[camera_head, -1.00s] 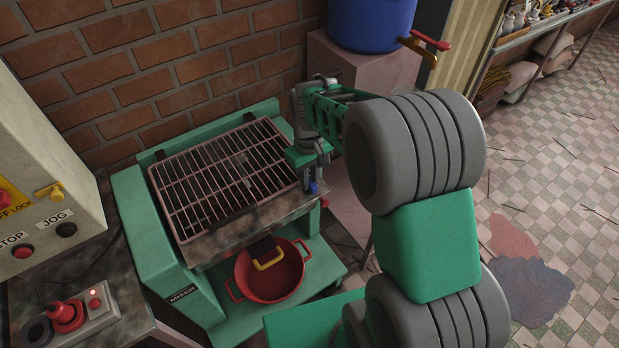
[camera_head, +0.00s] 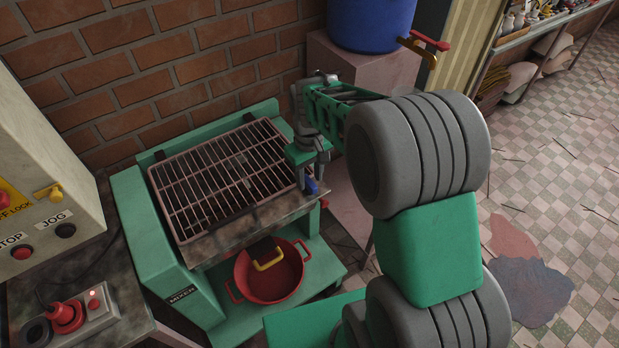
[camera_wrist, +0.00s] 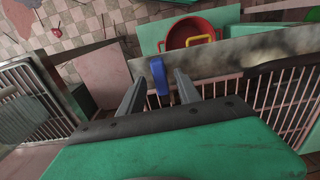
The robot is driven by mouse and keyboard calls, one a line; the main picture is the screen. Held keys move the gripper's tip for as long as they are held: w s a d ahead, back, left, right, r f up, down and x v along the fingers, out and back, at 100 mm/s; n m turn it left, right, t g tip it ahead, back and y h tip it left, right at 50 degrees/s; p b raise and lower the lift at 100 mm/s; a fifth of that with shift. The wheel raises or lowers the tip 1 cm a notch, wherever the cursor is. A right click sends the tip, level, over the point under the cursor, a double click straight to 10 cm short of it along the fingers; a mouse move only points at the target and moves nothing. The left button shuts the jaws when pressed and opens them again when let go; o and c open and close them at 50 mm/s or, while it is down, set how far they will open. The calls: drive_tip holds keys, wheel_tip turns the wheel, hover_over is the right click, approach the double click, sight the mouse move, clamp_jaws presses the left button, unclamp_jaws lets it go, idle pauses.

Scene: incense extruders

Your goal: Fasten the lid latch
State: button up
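The mixer's lid is a wire grate (camera_head: 215,175) lying flat over the top of the green mixer (camera_head: 145,225). A blue lever, seemingly the latch (camera_head: 312,186), is at the mixer's front right corner. It also shows in the wrist view (camera_wrist: 159,77), near the metal front edge. My gripper (camera_head: 306,178) is over that corner, pointing down. In the wrist view my gripper (camera_wrist: 162,71) is open, with the blue lever between its two fingers and a narrow gap visible on each side. Whether the lever is engaged cannot be told.
A red pot (camera_head: 270,275) with a yellow handle stands on the mixer's lower shelf. A pink pedestal (camera_head: 330,70) with a blue barrel (camera_head: 370,22) stands behind my arm.

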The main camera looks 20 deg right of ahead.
sight(309, 181)
wheel_tip(309, 181, up, 7)
drive_tip(key=shift+b, duration=0.4)
